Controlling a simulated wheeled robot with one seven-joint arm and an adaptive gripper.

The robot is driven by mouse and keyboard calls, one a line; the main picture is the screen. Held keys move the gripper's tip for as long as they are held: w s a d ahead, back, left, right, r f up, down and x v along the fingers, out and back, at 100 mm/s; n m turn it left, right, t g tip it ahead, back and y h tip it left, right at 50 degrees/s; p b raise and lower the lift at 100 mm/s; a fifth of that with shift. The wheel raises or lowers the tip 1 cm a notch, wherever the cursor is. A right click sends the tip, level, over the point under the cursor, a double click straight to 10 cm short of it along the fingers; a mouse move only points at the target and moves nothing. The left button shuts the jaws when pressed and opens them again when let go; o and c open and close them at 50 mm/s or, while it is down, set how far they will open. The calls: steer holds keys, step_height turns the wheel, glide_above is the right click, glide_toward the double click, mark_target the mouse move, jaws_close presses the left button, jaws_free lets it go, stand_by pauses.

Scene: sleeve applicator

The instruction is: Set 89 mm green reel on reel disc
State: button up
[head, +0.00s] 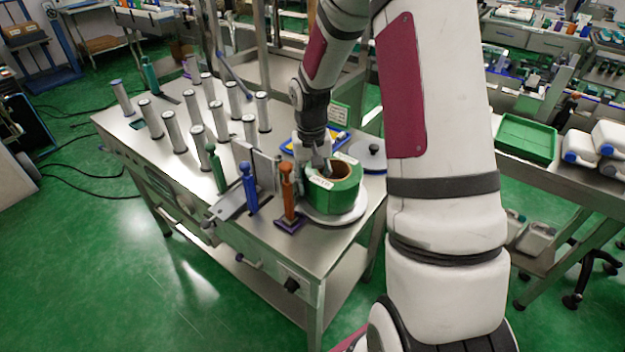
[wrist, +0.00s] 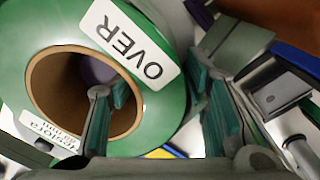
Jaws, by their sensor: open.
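The green reel (head: 347,197) has a brown hollow core and white labels. In the head view it is over the pale round reel disc (head: 322,219) at the table's front right corner, and looks seated flat on it. In the wrist view the reel (wrist: 165,108) fills the left side, with a label reading "OVER". My gripper (head: 318,168) is open at the reel's top left. In the wrist view my gripper (wrist: 157,103) straddles the reel's wall: one finger shows over the core opening, the other outside the rim. I cannot tell whether either touches it.
Orange (head: 287,190), blue (head: 249,187) and green (head: 216,168) upright handled tools stand left of the reel. Several metal posts (head: 174,131) fill the table's left half. A grey disc with a dark knob (head: 371,157) lies behind the reel. A blue-yellow tray (head: 336,138) is behind my gripper.

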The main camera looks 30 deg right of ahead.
step_height(320, 180, up, 13)
steer(key=s+a+r+n+t+h, duration=0.1)
steer(key=s+a+r+n+t, duration=0.1)
steer(key=s+a+r, duration=0.8)
steer(key=s+a+r+n+t, duration=0.1)
steer(key=s+a, duration=0.1)
steer(key=s, duration=0.5)
steer(key=s+a+r+n+t+y, duration=0.1)
steer(key=s+a+n, duration=0.1)
steer(key=s, duration=0.5)
steer(key=shift+s+a+p, duration=0.3)
steer(key=shift+a+p, duration=0.05)
steer(key=shift+a, duration=0.05)
steer(key=shift+a, duration=0.1)
